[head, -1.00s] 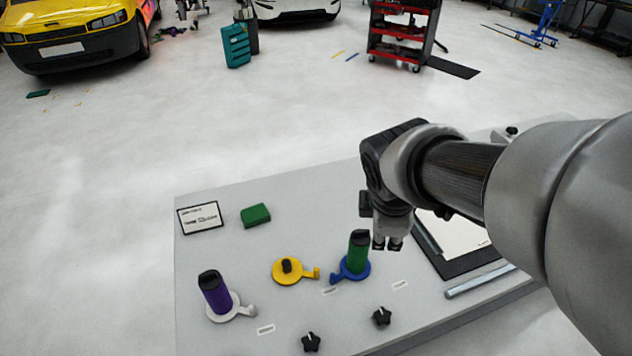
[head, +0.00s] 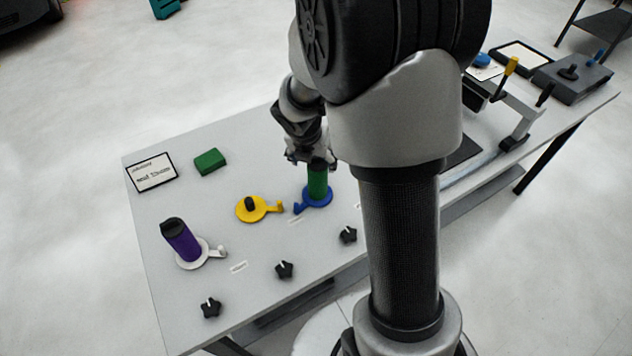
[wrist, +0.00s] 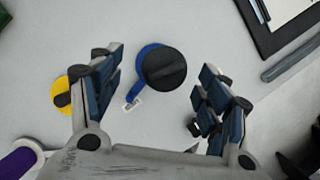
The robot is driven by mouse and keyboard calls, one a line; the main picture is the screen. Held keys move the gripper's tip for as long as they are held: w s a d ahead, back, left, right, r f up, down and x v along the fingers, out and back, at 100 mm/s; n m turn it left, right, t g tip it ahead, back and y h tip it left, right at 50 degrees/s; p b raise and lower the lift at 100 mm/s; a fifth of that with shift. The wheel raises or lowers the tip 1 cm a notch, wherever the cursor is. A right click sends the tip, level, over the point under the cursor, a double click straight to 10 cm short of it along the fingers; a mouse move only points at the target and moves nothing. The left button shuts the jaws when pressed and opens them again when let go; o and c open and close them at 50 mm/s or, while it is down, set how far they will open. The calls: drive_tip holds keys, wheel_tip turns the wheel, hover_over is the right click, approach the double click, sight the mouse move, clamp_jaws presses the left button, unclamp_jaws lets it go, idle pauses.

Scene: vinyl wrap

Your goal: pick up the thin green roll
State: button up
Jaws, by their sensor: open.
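The thin green roll (head: 317,183) stands upright on a round blue holder (head: 316,198) on the grey table. Its black top shows in the wrist view (wrist: 164,68), beyond and between my fingertips, with the blue holder (wrist: 146,52) around it. My gripper (head: 312,158) is above and close to the roll's top in the head view. In the wrist view my gripper (wrist: 160,84) is open, with one finger on each side of the roll and gaps on both sides. In the head view my arm and fingers partly hide the roll's upper end.
A yellow holder (head: 257,209) with a black peg is left of the roll. A purple roll (head: 182,240) stands on a white holder further left. A green block (head: 209,161) and a framed sign (head: 152,172) lie behind. Black star knobs (head: 284,269) line the front edge.

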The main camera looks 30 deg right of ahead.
sight(318, 179)
drive_tip(key=x, duration=0.3)
drive_tip(key=shift+b, duration=0.4)
drive_tip(key=b+x, duration=0.2)
drive_tip(key=x, duration=0.1)
drive_tip(key=b+x, duration=0.1)
drive_tip(key=x, duration=0.1)
drive_tip(key=shift+s+d+f, duration=0.15)
drive_tip(key=shift+s+d, duration=0.05)
drive_tip(key=shift+s, duration=0.1)
drive_tip(key=shift+c, duration=0.4)
drive_tip(key=c, duration=1.2)
drive_tip(key=shift+o, duration=0.2)
